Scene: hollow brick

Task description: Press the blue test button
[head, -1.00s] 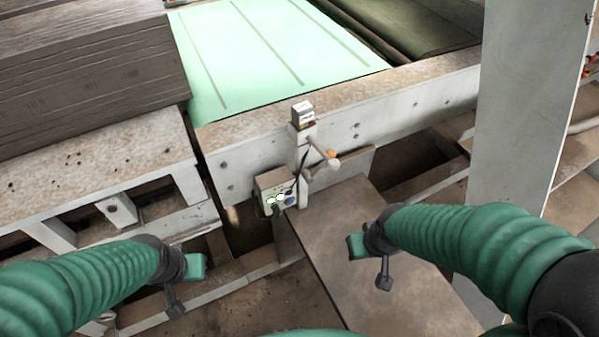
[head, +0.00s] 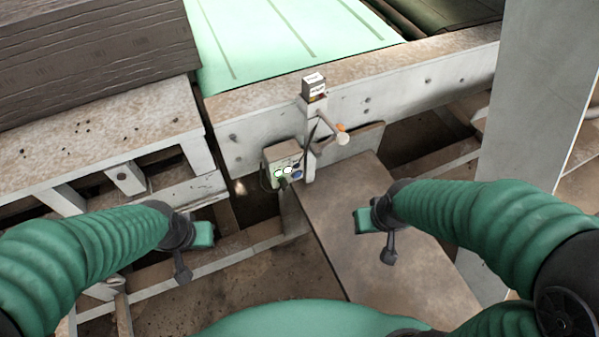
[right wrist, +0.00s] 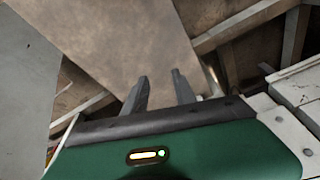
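The blue button (head: 297,175) is on the lower right of a small grey control box (head: 283,153), fixed to the side of the conveyor frame in the head view. Green and white buttons sit beside it. My left gripper (head: 182,268) hangs to the left of and below the box, well apart from it. My right gripper (head: 388,250) is to the right of and below the box, also apart from it. In the right wrist view its two fingers (right wrist: 160,90) stand apart with nothing between them. The left gripper's fingers are too small to judge.
A post with a small box (head: 314,88) and an orange-tipped lever (head: 341,134) stands right of the control box. A brown plate (head: 365,215) lies below. A grey column (head: 533,100) rises at right, and stacked boards (head: 95,60) lie at left.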

